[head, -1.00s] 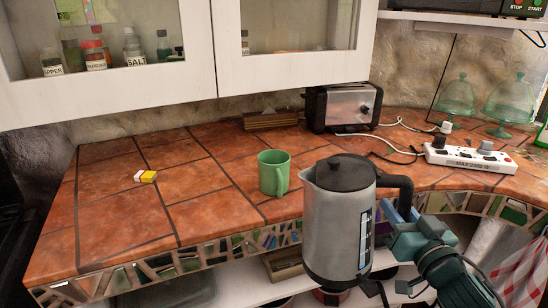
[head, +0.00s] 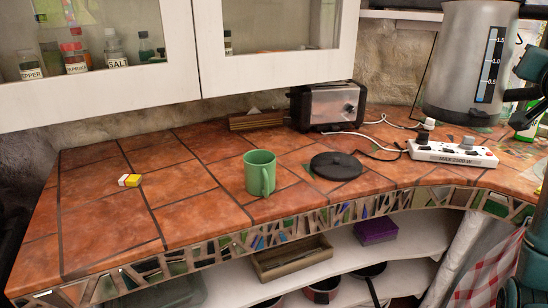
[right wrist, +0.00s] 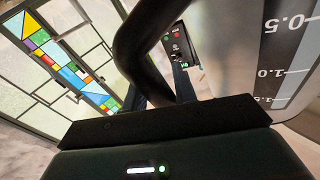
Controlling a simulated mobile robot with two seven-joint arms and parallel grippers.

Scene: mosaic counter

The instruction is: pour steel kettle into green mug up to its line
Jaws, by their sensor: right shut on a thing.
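The steel kettle (head: 455,65) hangs upright high at the upper right of the head view, its top cut off by the frame. Its gauge window is marked 0.5, 1.0 and 1.5; I cannot read the water level. My right gripper (head: 532,75), partly outside the head view, is shut on its dark handle (right wrist: 140,45). In the right wrist view the kettle's side with the gauge (right wrist: 280,60) is at upper right. The green mug (head: 258,173) stands upright on the tiled counter, left of the kettle and apart from it; its inner line is not visible. My left gripper is not in view.
A white power strip (head: 452,154) with cables is farther right, below the kettle. A toaster (head: 327,106) stands behind. A small yellow-and-white block (head: 129,180) lies left; tiles around it are clear.

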